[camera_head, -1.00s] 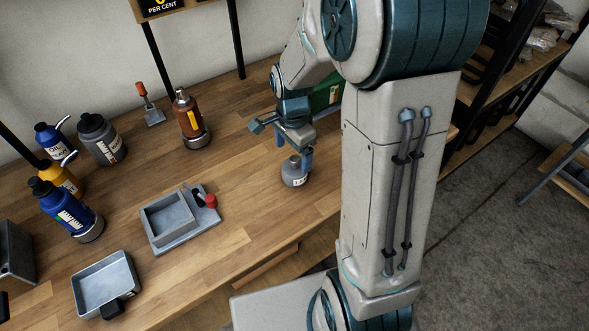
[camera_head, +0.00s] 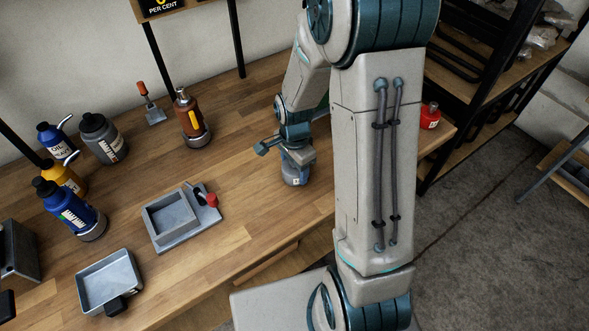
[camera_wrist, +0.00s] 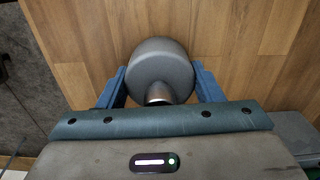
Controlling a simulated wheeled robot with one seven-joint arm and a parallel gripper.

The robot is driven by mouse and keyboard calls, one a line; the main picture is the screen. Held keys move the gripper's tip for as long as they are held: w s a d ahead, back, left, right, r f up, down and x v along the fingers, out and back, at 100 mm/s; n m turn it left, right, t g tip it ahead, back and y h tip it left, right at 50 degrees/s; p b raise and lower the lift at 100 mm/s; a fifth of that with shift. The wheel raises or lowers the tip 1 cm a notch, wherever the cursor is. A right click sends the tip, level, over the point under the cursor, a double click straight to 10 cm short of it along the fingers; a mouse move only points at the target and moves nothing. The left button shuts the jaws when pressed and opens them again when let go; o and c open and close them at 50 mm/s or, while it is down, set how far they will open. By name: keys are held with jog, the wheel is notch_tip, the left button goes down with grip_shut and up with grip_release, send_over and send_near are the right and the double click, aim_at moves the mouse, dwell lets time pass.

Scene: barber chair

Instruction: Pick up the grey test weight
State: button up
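The grey test weight (camera_head: 295,177) stands upright on the wooden workbench near its front edge, with a pale label on its side. In the wrist view the weight (camera_wrist: 160,66) shows its rounded grey body and a narrower metal neck. My gripper (camera_head: 296,165) is lowered over it, and the gripper body hides its top in the head view. In the wrist view my gripper (camera_wrist: 160,84) has one blue finger on each side of the weight. The fingers are apart, close beside its body; firm contact cannot be made out.
A grey tray with a red knob (camera_head: 180,219) lies to the left, with a shallow metal pan (camera_head: 108,282) in front. Several bottles stand at the far left, including a blue one (camera_head: 70,209). A brown bottle (camera_head: 190,119) stands behind. Bare wood surrounds the weight.

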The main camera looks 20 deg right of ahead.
jog(key=c, duration=1)
jog(key=shift+w+r, duration=0.1)
grip_shut()
